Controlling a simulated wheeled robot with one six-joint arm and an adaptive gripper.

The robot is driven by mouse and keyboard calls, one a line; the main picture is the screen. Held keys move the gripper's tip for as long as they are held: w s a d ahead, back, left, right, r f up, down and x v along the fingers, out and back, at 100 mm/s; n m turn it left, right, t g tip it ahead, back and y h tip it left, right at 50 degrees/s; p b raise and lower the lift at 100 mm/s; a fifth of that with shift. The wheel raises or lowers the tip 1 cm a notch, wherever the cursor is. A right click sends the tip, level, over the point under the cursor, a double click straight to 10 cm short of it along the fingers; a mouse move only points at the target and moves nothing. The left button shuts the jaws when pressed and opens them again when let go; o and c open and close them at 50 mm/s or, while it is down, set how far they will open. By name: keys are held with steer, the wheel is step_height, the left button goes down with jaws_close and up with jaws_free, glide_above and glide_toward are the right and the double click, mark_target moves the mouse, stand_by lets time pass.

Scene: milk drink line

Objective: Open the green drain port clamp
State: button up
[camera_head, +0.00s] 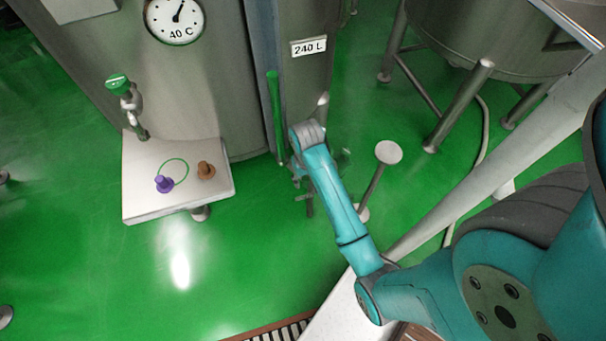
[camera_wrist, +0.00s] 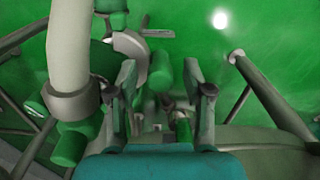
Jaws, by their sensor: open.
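In the wrist view a short green rounded piece (camera_wrist: 160,72) shows just beyond the space between my fingers; it may be part of the green drain port clamp, but I cannot tell for sure. A curved grey pipe fitting (camera_wrist: 132,48) lies beside it on the left. My gripper (camera_wrist: 165,105) is open, with one finger on each side of small dark metal parts; I cannot tell whether it touches anything. In the head view my gripper (camera_head: 303,185) is low in front of the tank, partly hidden by my arm. The clamp cannot be made out there.
A thick pale pipe (camera_wrist: 70,50) with green fittings stands close left of my fingers. A tall green bar (camera_head: 275,110) runs down the tank (camera_head: 225,90). A round-topped stand (camera_head: 388,152) is to the right. A white shelf (camera_head: 140,200) holds purple and brown knobs.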

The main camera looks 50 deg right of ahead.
jaws_close()
steer(key=shift+s+d+n, duration=0.2)
steer(key=shift+s+n, duration=0.4)
steer(key=shift+n, duration=0.4)
jaws_free()
steer(key=shift+w, duration=0.15)
